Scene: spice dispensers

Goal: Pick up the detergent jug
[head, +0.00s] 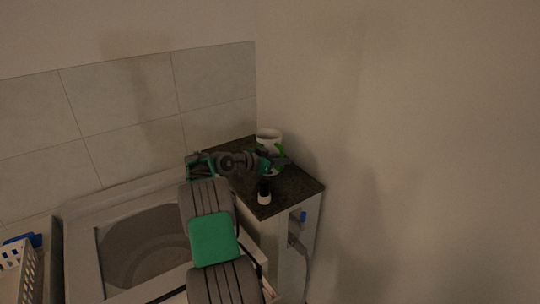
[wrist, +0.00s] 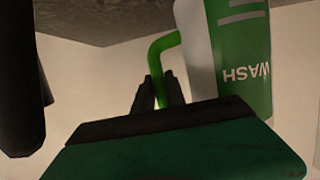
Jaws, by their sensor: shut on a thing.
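The detergent jug is white and green, with "WASH" on its label. It stands on the dark countertop in the head view (head: 268,138), partly hidden by my arm. In the wrist view the jug (wrist: 240,60) fills the upper right, its lettering upside down, with a thin green handle (wrist: 163,47) on its left side. My gripper (wrist: 160,92) is shut on this handle, one dark finger on each side. In the head view my gripper (head: 275,164) reaches in from the left at the jug's lower front. The jug's base is hidden in the head view.
A small black bottle with a white label (head: 264,193) stands on the dark countertop (head: 298,188) in front of the jug. A dark shape (wrist: 20,80) fills the wrist view's left edge. A wall rises close on the right. An open basin (head: 150,245) and white basket (head: 18,270) lie left.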

